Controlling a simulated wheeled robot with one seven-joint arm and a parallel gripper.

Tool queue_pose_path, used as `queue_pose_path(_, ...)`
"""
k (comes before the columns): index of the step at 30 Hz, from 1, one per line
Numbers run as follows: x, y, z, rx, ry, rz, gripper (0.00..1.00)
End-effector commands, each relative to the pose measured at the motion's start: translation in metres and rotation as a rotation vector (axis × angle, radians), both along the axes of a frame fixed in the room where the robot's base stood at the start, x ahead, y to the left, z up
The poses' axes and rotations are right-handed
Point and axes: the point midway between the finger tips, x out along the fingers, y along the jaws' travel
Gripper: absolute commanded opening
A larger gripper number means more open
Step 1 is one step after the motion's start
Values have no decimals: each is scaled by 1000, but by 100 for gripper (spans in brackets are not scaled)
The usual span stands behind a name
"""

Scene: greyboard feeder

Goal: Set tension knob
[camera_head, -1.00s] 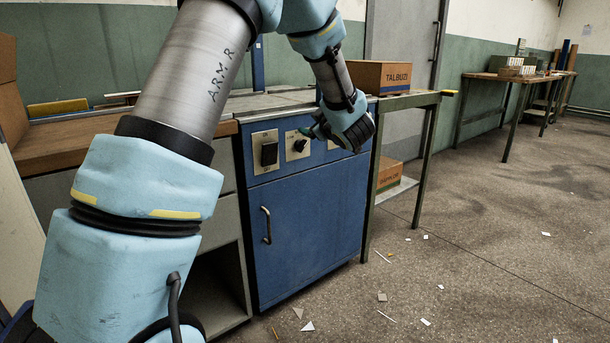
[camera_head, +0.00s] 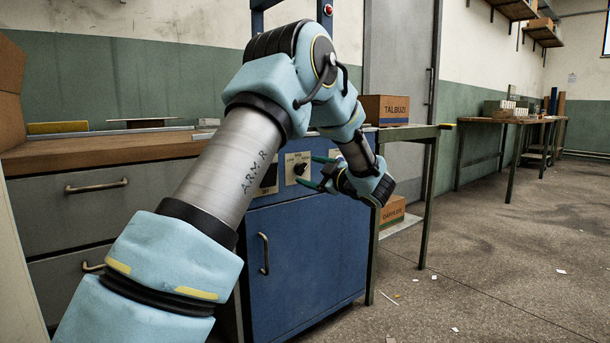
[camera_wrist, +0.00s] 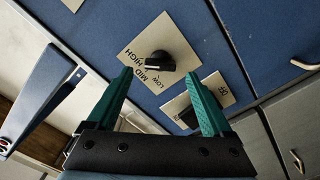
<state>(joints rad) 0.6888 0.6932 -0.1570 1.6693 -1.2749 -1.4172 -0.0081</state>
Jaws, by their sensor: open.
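The tension knob (camera_head: 299,168) is a black round knob on a cream plate on the blue cabinet's front. In the wrist view the knob (camera_wrist: 157,62) sits on its plate (camera_wrist: 150,45), marked HIGH, MID and LOW. Which mark it points at is not clear. My gripper (camera_head: 308,171) is in front of the panel, fingers toward the knob. In the wrist view my gripper (camera_wrist: 158,76) has its two teal fingers spread, with the knob just beyond and between their tips. Nothing is held, and the fingers appear apart from the knob.
A black switch (camera_head: 268,178) on its own plate is beside the knob; in the wrist view its plate (camera_wrist: 217,91) is partly behind a finger. A door handle (camera_head: 264,253) sticks out below. A side table (camera_head: 408,132) carrying a TALBUZI box (camera_head: 385,109) stands to the right.

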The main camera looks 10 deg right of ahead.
Motion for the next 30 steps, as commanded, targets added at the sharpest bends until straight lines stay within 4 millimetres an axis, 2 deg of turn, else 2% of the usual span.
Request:
queue_pose_path(6, 22, 11, -1, -1, 0, 1, 85)
queue_pose_path(17, 27, 13, 0, 1, 1, -1, 85)
queue_pose_path(30, 26, 12, 0, 1, 1, -1, 37)
